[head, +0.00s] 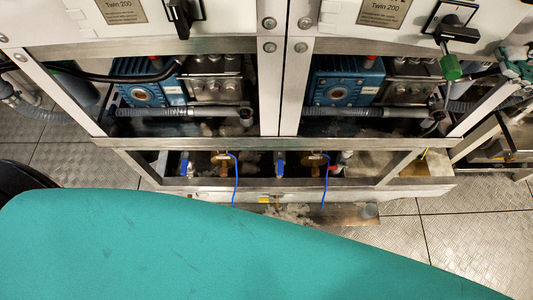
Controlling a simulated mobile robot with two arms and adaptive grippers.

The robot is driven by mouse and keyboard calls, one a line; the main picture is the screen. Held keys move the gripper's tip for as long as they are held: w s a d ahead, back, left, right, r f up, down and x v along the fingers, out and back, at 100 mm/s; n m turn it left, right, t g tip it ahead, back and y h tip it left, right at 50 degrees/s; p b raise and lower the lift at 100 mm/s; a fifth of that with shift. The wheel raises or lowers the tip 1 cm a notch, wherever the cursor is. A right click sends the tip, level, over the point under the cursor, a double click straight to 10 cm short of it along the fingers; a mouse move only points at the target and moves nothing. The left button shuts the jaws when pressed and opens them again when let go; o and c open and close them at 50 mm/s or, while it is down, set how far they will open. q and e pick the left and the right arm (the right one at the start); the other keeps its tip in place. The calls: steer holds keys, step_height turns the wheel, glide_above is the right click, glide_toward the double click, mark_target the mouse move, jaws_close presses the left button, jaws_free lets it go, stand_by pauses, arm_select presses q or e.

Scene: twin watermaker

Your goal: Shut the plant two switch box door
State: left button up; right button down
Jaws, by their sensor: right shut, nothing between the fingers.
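Two white switch boxes show at the top edge, cut off by the frame. The right switch box (345,22) has a "Twin 200" plate and a black rotary switch (455,30) with a green piece (451,68) hanging just below. The left switch box (70,20) has a similar plate and switch. No number marking plant two is readable, and I cannot tell how far either door stands open. My right gripper (513,66) is at the right edge, partly cut off, shut and empty, right of the right switch. My left gripper is out of view.
Below the boxes a metal frame (270,142) holds blue pumps (345,82), hoses and valves with blue handles (280,165). A metal stand (490,145) is at the right. Tread-plate floor (400,240) is clear in front. My teal body covers the lower view.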

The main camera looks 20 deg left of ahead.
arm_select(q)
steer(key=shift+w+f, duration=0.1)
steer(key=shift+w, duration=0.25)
arm_select(e)
steer(key=shift+w, duration=0.6)
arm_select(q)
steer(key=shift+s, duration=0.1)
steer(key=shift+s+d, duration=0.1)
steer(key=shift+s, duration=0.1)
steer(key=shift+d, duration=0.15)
arm_select(e)
steer(key=shift+s, duration=0.1)
